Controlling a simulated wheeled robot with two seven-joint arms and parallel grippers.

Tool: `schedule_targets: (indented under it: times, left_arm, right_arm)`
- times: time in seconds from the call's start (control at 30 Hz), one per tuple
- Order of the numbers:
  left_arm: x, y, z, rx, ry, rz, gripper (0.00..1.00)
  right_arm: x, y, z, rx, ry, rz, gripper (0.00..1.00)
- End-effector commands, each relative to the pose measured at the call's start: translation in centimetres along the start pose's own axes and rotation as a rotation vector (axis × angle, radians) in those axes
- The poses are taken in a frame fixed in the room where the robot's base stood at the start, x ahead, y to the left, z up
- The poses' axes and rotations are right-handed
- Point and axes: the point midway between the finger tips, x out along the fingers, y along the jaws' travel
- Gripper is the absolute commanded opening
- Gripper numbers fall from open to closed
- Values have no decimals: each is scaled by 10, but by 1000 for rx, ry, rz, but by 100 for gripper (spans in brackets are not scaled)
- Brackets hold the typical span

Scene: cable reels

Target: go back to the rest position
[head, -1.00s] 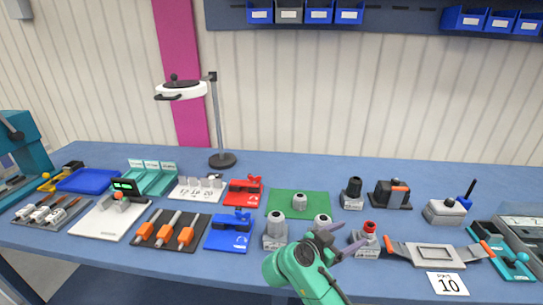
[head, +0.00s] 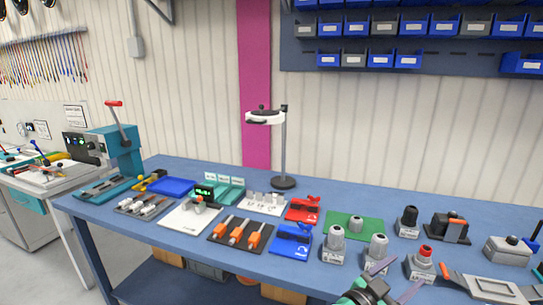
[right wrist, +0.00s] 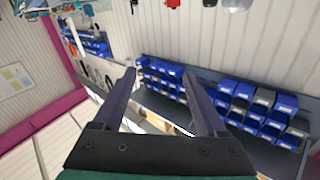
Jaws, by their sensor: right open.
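My right gripper (head: 394,281) shows at the bottom of the head view, in front of the grey connector pieces at the bench's near edge. Its two purple-grey fingers are spread and nothing is between them. In the right wrist view the right gripper (right wrist: 163,98) also shows its fingers wide apart and empty, facing the wall and its blue bins. My left gripper is in neither view.
The blue bench (head: 340,194) holds a green mat (head: 371,229), a red fixture (head: 303,210), a blue fixture (head: 291,241) and a magnifier lamp (head: 284,150). Grey connectors (head: 334,246) stand close to the right gripper. A teal press (head: 122,150) stands at the left end.

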Motion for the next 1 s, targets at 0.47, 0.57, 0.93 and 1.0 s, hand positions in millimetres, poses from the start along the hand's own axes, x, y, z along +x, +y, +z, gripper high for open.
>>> schedule_targets:
  times: [0.47,0.57,0.93,1.0]
  left_arm:
    - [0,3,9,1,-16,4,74]
    - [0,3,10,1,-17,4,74]
    - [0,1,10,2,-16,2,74]
    - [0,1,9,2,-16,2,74]
  right_arm:
    - [-61,-81,-87,214,434,-797,75]
    - [-109,-102,-73,133,396,-1144,75]
    - [-177,8,123,-607,-635,-1494,75]
    - [-172,43,140,-696,-793,-1400,75]
